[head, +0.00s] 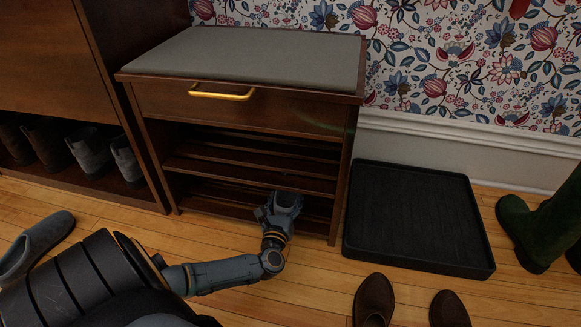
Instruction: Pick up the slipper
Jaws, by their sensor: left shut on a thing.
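My left gripper (278,210) reaches to the lower shelf of the wooden bench (243,112). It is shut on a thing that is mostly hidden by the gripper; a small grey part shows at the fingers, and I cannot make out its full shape. A grey slipper (45,236) lies on the floor at the far left, partly covered by my arm and well apart from the gripper. My right gripper is not in view.
A black boot tray (415,215) lies right of the bench. Brown shoes (374,300) stand in front of it, and green boots (535,225) stand at the right. A cabinet (50,60) with several shoes is at the left.

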